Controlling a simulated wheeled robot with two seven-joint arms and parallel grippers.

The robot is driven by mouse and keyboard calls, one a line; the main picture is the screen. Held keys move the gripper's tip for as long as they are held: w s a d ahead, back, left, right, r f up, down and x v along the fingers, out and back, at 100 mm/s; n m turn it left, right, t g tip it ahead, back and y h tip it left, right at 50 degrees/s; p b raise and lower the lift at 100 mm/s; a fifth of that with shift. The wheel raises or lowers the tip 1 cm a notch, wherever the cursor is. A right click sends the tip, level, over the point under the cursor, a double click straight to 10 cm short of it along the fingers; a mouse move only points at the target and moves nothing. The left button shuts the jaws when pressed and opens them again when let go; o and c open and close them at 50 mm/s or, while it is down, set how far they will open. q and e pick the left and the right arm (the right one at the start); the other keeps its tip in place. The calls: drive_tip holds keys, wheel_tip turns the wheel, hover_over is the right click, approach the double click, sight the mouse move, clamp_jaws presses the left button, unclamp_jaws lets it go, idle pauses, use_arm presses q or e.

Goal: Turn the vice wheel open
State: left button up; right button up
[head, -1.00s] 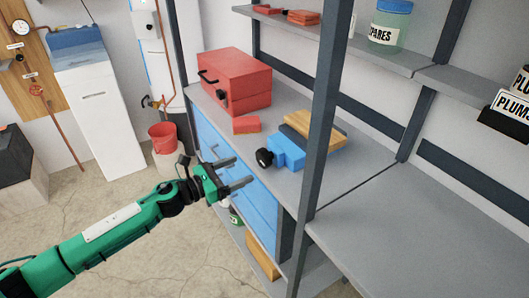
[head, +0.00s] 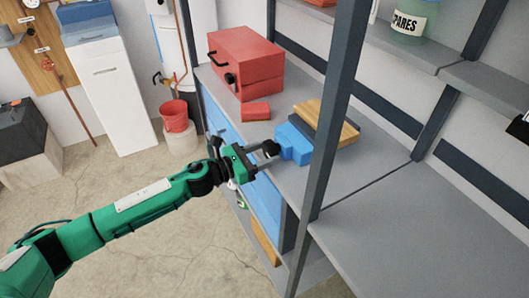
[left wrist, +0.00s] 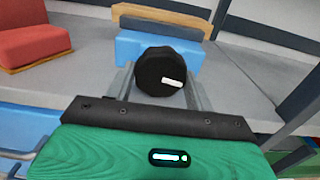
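The vice (head: 293,145) is a blue block on the grey bench, with a dark plate and a wooden piece (head: 340,125) behind it. Its black round wheel (head: 271,148) faces my left gripper (head: 264,155). In the left wrist view the wheel (left wrist: 161,72), with a small white mark, sits between the two grey fingers (left wrist: 160,88), in front of the blue vice body (left wrist: 150,50). The fingers are open on either side of the wheel, with a narrow gap seeming to show at each side. Whether they touch it is not clear. My right gripper is not in view.
A red toolbox (head: 245,62) and a small red block (head: 256,111) stand on the bench left of the vice. A dark shelf post (head: 333,120) rises just right of the vice. The bench (head: 400,230) at the right is bare.

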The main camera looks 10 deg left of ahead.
use_arm(q)
drive_tip(key=shift+c, duration=1)
drive_tip(key=shift+n+p, duration=0.4)
drive_tip(key=shift+n, duration=0.7)
drive_tip(key=shift+n+p, duration=0.55)
drive_tip(key=shift+n, duration=0.45)
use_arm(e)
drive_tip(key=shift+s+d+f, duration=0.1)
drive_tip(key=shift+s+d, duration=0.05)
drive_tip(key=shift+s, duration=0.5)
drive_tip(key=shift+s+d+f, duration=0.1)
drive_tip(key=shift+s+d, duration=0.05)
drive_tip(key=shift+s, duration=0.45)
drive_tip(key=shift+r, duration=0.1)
